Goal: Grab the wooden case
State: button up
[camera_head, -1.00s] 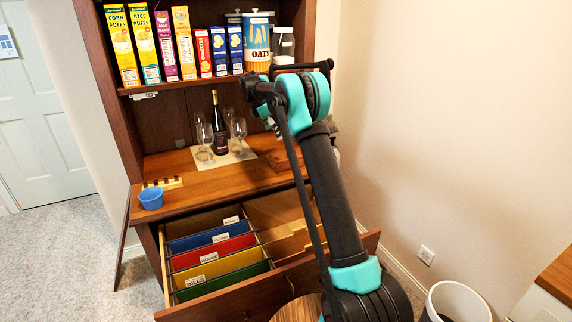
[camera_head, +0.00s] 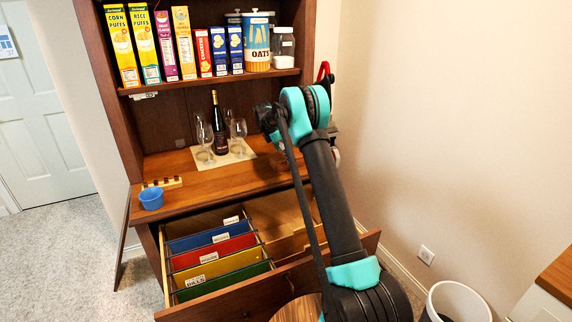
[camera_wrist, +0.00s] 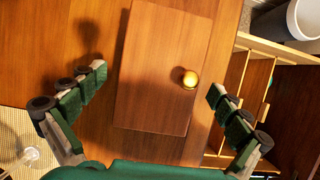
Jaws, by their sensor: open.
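The wooden case (camera_wrist: 160,65) is a flat reddish-brown box with a round brass knob (camera_wrist: 190,78) on its right side. It lies on the wooden counter (camera_wrist: 100,125) in the wrist view. My gripper (camera_wrist: 158,84) is open, with one green-padded finger to the left of the case and the other to its right. Both fingers appear apart from it, and nothing is between them in grip. In the head view my arm hides most of the case and the fingers.
A wine bottle (camera_head: 219,125) and several glasses stand on a mat (camera_head: 240,154) left of my arm. A blue bowl (camera_head: 151,198) sits at the counter's left. Below, an open drawer (camera_head: 230,302) holds coloured folders. Cereal boxes (camera_head: 120,48) line the shelf above.

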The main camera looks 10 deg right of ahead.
jog(key=shift+x, duration=1.5)
jog(key=c, duration=1.6)
jog(key=shift+r, duration=0.1)
